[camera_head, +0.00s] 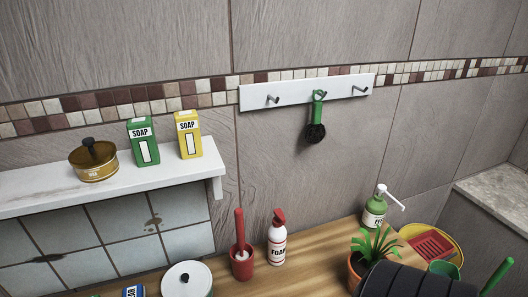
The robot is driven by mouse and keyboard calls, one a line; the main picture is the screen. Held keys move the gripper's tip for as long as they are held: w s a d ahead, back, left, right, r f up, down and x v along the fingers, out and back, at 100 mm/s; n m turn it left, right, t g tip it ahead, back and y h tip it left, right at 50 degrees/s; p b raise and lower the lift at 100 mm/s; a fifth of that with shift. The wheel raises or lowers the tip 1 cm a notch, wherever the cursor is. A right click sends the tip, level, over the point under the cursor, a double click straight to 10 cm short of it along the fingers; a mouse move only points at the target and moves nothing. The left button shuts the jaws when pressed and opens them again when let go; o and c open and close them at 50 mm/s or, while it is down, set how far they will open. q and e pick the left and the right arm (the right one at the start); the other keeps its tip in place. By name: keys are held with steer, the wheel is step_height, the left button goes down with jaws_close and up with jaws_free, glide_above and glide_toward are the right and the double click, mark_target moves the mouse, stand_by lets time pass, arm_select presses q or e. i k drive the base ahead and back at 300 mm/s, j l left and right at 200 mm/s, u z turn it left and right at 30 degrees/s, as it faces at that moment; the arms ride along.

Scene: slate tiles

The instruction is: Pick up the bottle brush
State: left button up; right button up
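A brush (316,118) with a green handle and a dark round head hangs head-down from the middle hook of a white wall rail (337,88). It looks like the bottle brush. A red handle (239,226) stands upright in a red holder (242,263) on the wooden counter; its lower end is hidden. No gripper shows in the head view, neither left nor right. A dark ribbed shape at the bottom right may be part of my arm.
A white shelf (110,184) at the left bears a brown pot (95,165), a green soap box (144,142) and a yellow one (188,135). The wooden counter (318,262) holds a red-capped foam bottle (277,240), a pump bottle (375,210) and a plant (374,247).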

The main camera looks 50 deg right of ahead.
mark_target(242, 255)
steer(key=z, duration=1.35)
steer(key=k+j+u, duration=0.15)
steer(key=u, duration=1.2)
steer(key=z, duration=0.95)
steer(key=j, duration=0.25)
steer(key=k, duration=0.05)
